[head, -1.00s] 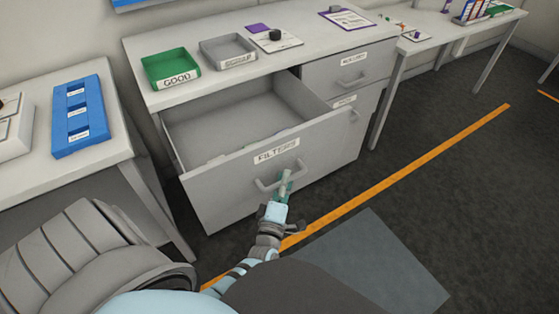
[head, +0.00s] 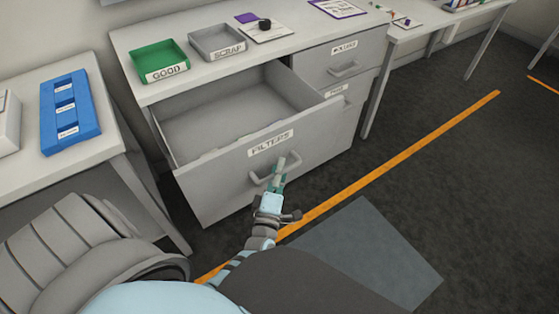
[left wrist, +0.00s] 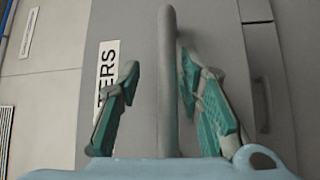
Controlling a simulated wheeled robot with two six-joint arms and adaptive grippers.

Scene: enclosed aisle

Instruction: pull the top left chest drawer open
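The top left chest drawer, labelled FILTERS (head: 225,180), stands well out from the grey chest (head: 130,50), its inside showing from above. Its bar handle (head: 262,181) is on the front below the label. My left gripper (head: 280,170) is at the handle, its arm coming up from below. In the left wrist view the handle bar (left wrist: 169,90) runs between the two teal fingers of my left gripper (left wrist: 160,90). A gap shows between the left finger and the bar; the right finger is closer to it. My right gripper is out of view.
A green GOOD tray (head: 158,77), a grey SCRAP tray (head: 220,53) and papers lie on the chest top. A table with a blue holder (head: 83,138) is at left. Closed smaller drawers (head: 345,70) are at right. Dark floor (head: 470,190) is clear at right.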

